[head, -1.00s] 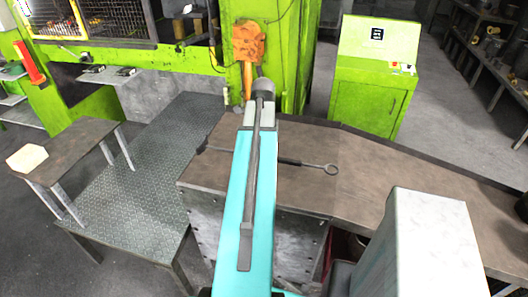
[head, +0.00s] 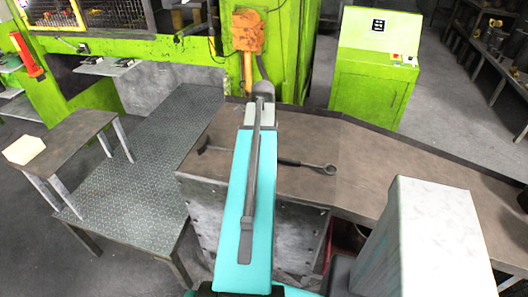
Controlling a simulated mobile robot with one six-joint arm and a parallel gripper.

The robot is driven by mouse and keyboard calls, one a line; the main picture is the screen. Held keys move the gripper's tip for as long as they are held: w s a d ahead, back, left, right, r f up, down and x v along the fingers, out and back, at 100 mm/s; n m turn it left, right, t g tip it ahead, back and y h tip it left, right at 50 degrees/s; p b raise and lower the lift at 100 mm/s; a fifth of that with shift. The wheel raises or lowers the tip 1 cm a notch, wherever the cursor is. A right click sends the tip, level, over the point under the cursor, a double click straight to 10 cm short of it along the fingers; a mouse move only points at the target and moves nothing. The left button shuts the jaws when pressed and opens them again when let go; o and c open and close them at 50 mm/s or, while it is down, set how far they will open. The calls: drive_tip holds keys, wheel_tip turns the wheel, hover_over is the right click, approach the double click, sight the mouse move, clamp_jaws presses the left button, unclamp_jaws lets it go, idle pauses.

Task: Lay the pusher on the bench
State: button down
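The pusher is a long thin dark rod with a black grip and a ring at its right end (head: 312,164). It shows in the head view over the near part of the bench (head: 385,170), crossing behind my teal arm. Its left end, with a short cross piece, shows left of the arm. Its middle is hidden by the arm. I cannot tell whether it touches the bench top or hangs just above it. My gripper is hidden under the end of my arm, so its fingers and any hold on the rod do not show.
A green control cabinet (head: 368,98) stands behind the bench. The green press frame (head: 285,60) with an orange box (head: 246,30) is at the back. A small table (head: 60,150) bearing a pale block (head: 24,150) stands left.

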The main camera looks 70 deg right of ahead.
idle(0.3)
drive_tip(key=c, duration=1.6)
unclamp_jaws()
drive_tip(key=shift+w+r+b, duration=0.15)
drive_tip(key=shift+r+b, duration=1.35)
drive_tip(key=shift+r, duration=5.4)
